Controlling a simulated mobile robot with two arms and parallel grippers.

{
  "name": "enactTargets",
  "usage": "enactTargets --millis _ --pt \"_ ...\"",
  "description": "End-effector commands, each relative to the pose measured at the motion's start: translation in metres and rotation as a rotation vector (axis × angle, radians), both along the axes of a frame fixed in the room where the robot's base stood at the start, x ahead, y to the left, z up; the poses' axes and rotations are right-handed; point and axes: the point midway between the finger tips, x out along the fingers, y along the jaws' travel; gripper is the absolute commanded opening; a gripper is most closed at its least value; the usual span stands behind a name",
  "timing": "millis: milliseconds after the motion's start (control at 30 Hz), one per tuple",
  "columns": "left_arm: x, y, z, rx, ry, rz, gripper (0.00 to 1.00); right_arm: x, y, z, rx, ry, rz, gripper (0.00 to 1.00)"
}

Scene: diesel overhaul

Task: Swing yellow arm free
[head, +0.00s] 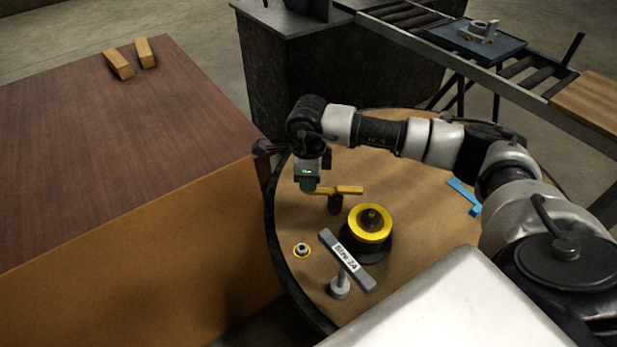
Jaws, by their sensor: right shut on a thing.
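The yellow arm (349,190) is a short flat bar on top of a small black post (335,205) on the round table. Its right end is free in the air, and its left end runs to my right gripper. My right gripper (309,187) points down at that left end and is shut on it; the contact itself is mostly hidden by the fingers. My left gripper is not in view.
A yellow-topped black hub (371,222) and a grey labelled bar (346,260) stand close in front. A ringed stud (302,250), grey knob (340,288) and blue piece (465,197) are also on the round table (424,230). A brown bench (110,150) is at left.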

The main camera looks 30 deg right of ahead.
Motion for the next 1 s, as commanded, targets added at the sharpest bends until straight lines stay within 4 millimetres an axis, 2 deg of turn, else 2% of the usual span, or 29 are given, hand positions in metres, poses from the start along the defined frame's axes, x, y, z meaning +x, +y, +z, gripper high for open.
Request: enactTargets --millis 233,267,400,667,767,867,1000 --pt "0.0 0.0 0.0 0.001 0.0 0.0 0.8 0.0 0.0 0.001 0.001 -0.002 0.006 0.0" --pt "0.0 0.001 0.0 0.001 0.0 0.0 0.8 0.0 0.0 0.001 0.001 -0.002 0.006 0.26" --pt "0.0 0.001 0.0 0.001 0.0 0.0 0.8 0.0 0.001 0.001 0.001 -0.001 0.004 0.47" --pt "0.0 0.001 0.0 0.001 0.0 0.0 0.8 0.0 0.0 0.001 0.001 -0.001 0.002 0.47" --pt "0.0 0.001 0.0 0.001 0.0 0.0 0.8 0.001 0.001 0.007 0.002 -0.003 0.002 0.47" --pt "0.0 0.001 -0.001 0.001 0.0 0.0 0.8 0.001 0.001 0.021 0.002 -0.005 0.002 0.47" --pt "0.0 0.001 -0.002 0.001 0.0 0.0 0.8 0.001 0.001 0.049 0.002 -0.006 0.003 0.47"
